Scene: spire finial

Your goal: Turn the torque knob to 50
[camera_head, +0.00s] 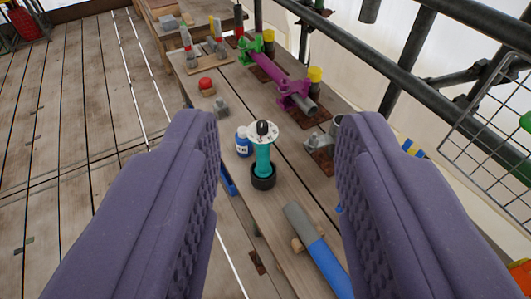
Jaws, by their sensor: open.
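The torque knob looks to be the small black knob (262,127) on a white round dial (265,137). The dial tops a teal upright tool (262,160) with a black ring base (263,177), standing on the wooden bench. The dial's numbers are too small to read. My gripper (278,150) is open and empty.
A blue bottle (243,142) stands just left of the tool. A blue-handled tool (322,258) lies in front. A magenta and green clamp fixture (275,72) and a red button (206,83) are farther back. Metal rails (400,65) run along the right; open plank floor (65,130) lies left.

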